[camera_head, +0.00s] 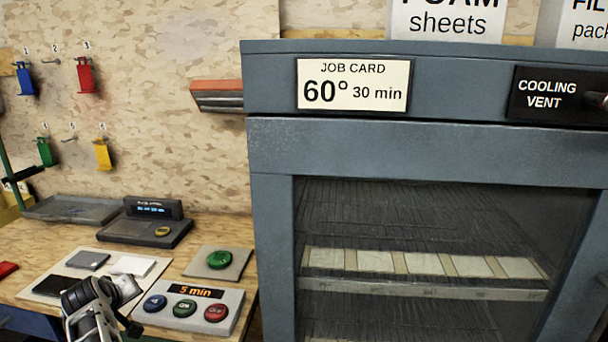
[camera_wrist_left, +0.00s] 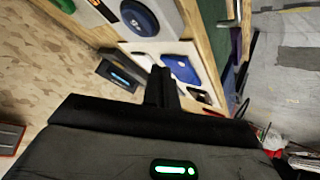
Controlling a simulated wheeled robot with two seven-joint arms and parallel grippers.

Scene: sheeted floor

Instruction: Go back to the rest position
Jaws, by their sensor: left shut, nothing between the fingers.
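My left gripper (camera_wrist_left: 160,88) shows in the left wrist view with its black fingers together and nothing between them. In the head view my left gripper (camera_head: 100,303) is at the lower left, in front of the bench and beside the button box (camera_head: 190,312). It covers part of a pale board (camera_head: 150,262) with dark, grey and white pads. The button box reads "5 min" and has blue, green and red buttons. My right gripper is in neither view.
A grey oven cabinet (camera_head: 270,220) with racks behind its dark door fills the right side. A scale (camera_head: 145,232), a flat tray (camera_head: 72,210) and a green button plate (camera_head: 217,262) are on the bench. Coloured tags (camera_head: 86,75) hang on the wall. A red-edged shelf (camera_head: 217,95) juts out.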

